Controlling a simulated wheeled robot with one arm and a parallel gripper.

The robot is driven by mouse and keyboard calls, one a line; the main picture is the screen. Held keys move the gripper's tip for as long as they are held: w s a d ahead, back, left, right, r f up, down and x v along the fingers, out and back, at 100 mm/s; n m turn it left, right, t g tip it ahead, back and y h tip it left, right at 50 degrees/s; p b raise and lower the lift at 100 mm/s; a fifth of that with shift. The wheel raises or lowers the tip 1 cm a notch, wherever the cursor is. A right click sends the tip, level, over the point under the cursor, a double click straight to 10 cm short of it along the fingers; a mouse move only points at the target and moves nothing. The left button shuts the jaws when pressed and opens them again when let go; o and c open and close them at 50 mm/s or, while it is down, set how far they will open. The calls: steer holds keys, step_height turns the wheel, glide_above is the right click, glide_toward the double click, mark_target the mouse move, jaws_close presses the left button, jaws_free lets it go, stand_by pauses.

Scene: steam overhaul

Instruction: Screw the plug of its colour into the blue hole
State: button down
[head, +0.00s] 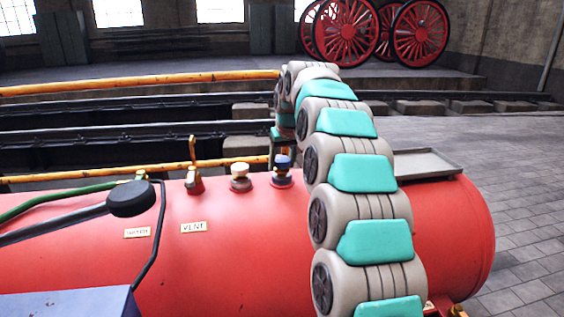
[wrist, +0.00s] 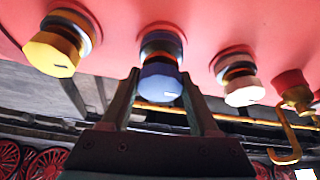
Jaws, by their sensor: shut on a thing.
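In the wrist view the blue plug (wrist: 161,84) stands between the two fingers of my gripper (wrist: 159,78), which is shut on it. It also shows in the head view (head: 283,161), upright at a red collar (head: 283,181) on top of the red boiler (head: 240,262). The blue hole is hidden beneath the plug, and I cannot tell how deep the plug sits. A white plug (head: 240,169) stands to its left in the head view, and also shows in the wrist view (wrist: 243,90). A yellow plug (wrist: 52,54) stands on the other side.
A brass hooked lever (head: 193,160) rises left of the white plug. A black round-headed piece (head: 131,198) and a green hose (head: 60,200) are at the left. A grey tray (head: 432,163) lies right of my arm. An orange rail (head: 130,83) runs behind the boiler.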

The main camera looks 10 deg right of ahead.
steer(key=shift+f, duration=0.45)
stand_by(0.6)
steer(key=shift+c, duration=0.3)
jaws_free()
steer(key=shift+c, duration=0.9)
